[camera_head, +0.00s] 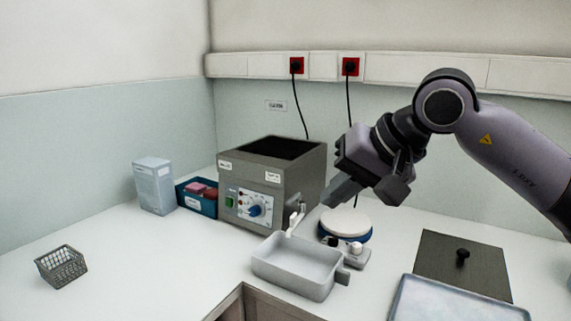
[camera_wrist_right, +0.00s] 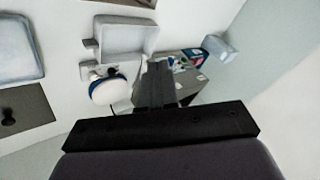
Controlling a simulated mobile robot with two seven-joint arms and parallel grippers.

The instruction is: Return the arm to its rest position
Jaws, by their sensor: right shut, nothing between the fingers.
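My right arm comes in from the right side of the head view, raised over the counter. My right gripper (camera_head: 328,200) is shut and empty. It points down and to the left, in front of the right side of the grey machine (camera_head: 240,205) and above the white round-topped device (camera_head: 346,222). In the right wrist view, the shut fingers (camera_wrist_right: 155,83) lie together, with part of the grey machine behind them. My left gripper is not in view.
A light grey basin (camera_head: 292,275) stands in front of the machine. A dark lid (camera_head: 440,262) with a knob and a pale tray (camera_head: 450,303) lie at the right. A wire basket (camera_head: 61,267), a pale box (camera_head: 154,187) and a blue bin (camera_head: 197,203) stand at the left.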

